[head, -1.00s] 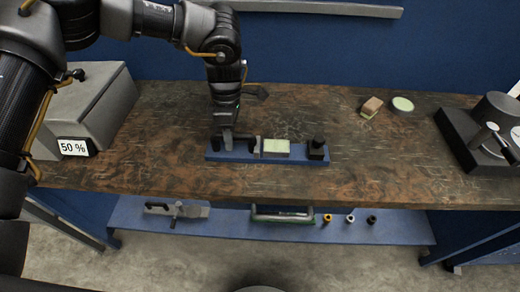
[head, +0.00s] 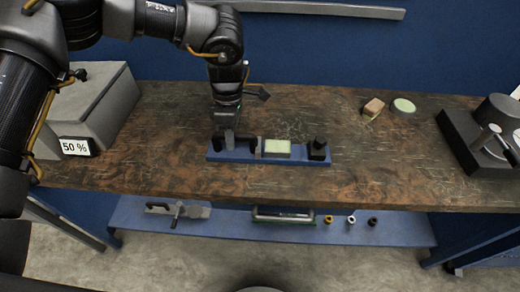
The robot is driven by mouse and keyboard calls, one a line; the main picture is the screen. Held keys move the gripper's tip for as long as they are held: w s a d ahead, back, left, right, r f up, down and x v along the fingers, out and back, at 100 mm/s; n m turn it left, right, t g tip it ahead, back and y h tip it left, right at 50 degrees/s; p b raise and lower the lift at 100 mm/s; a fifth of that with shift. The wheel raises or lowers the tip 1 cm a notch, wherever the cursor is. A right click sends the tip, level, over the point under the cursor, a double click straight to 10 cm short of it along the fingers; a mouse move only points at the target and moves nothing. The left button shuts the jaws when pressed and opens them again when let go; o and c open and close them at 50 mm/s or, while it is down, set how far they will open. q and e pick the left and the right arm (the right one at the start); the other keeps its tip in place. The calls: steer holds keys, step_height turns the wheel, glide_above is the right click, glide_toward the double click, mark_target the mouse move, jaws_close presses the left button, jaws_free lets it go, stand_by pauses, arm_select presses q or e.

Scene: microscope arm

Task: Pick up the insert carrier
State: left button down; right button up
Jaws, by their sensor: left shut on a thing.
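A blue base (head: 295,159) lies on the bench, with dark upright parts at its left, a pale green-topped block (head: 277,148) in the middle and a black knob (head: 317,147) at its right end. My left gripper (head: 229,139) points down over the left part of this base. It is shut on a small grey-and-dark piece there, which I take for the insert carrier (head: 230,142). The fingers and wrist hide most of it, and I cannot tell whether it is clear of the base. My right gripper is not in view.
A grey box (head: 92,105) with a "50 %" label stands at the left. A tan block (head: 373,106) and a round green-topped disc (head: 402,106) lie at the back right, beside a dark device (head: 468,140). A lower blue shelf (head: 285,230) holds several small parts.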

arm_select(q)
steer(key=shift+w+r, duration=0.1)
steer(key=shift+r, duration=0.1)
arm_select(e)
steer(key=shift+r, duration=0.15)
